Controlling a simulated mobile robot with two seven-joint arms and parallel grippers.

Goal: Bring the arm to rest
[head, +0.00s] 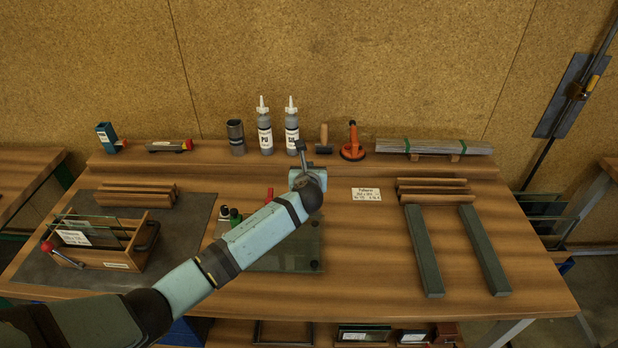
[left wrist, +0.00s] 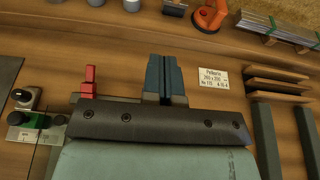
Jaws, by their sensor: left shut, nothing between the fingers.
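My left arm reaches in from the lower left in the head view, and its gripper (head: 301,150) is over the middle of the workbench (head: 350,260). In the left wrist view the two dark fingers of the gripper (left wrist: 163,78) lie close together, shut with nothing between them. The gripper is above the bench, left of a white label card (head: 366,194) and apart from it. The arm hides part of a glass plate (head: 290,250) lying on the bench. My right gripper is in neither view.
A wooden glass frame box (head: 120,262) stands on a dark mat at the left. Two dark bars (head: 484,248) lie at the right. Two white-capped bottles (head: 265,135), an orange suction lifter (head: 353,150) and metal strips (head: 430,147) line the back shelf.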

